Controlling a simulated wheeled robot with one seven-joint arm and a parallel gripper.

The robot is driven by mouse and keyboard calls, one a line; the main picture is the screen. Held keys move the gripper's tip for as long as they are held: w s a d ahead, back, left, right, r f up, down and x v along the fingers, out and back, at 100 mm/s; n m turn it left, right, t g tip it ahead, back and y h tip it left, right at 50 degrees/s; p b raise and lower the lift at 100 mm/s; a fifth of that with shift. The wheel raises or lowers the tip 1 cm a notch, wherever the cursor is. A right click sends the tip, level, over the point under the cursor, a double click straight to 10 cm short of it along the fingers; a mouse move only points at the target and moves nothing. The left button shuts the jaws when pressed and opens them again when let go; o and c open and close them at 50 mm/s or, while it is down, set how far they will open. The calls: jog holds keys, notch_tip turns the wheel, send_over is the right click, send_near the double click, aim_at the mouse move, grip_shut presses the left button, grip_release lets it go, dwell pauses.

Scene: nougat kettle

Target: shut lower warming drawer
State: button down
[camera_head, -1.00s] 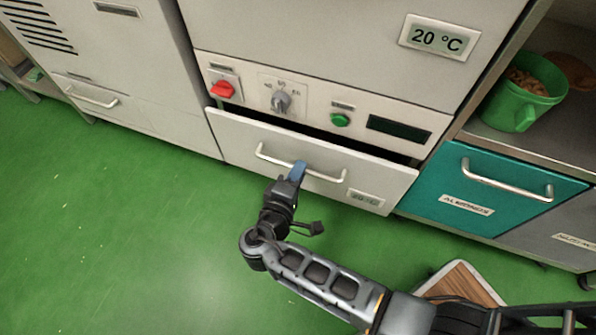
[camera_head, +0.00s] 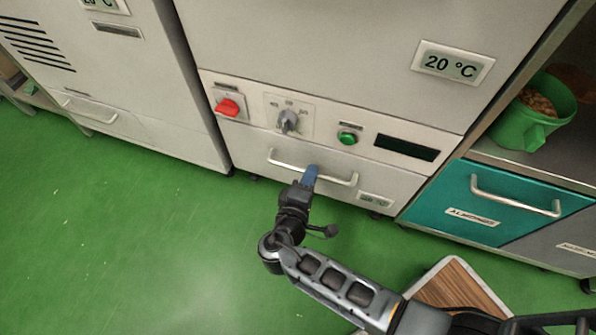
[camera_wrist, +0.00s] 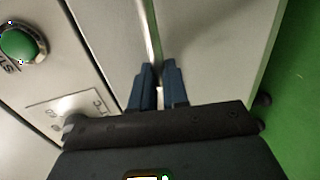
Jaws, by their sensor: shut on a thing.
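The lower warming drawer (camera_head: 245,150) is the pale front panel under the control strip in the head view. Its front now looks flush with the cabinet, with no dark gap showing above it. Its metal bar handle (camera_head: 338,181) runs across the front. My gripper (camera_head: 310,174) has its blue fingers at the middle of this handle. In the wrist view the two blue fingers of my gripper (camera_wrist: 158,82) are on either side of the handle bar (camera_wrist: 148,35), shut on it. Part of the bar is hidden between the fingers.
Above the drawer are a red switch (camera_head: 228,107), a grey knob (camera_head: 288,121) and a green button (camera_head: 347,138). A teal almonds drawer (camera_head: 450,195) is at the right, below a green jug (camera_head: 530,125). A wood-topped item (camera_head: 455,290) stands at lower right. Green floor is clear at left.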

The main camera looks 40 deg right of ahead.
jog(key=shift+w+d, duration=0.1)
jog(key=shift+d, duration=0.1)
jog(key=c, duration=1.1)
grip_release()
jog(key=shift+c, duration=0.2)
jog(key=p+v, duration=0.2)
jog(key=v, duration=0.5)
jog(key=shift+s+a, duration=0.25)
jog(key=shift+a, duration=0.1)
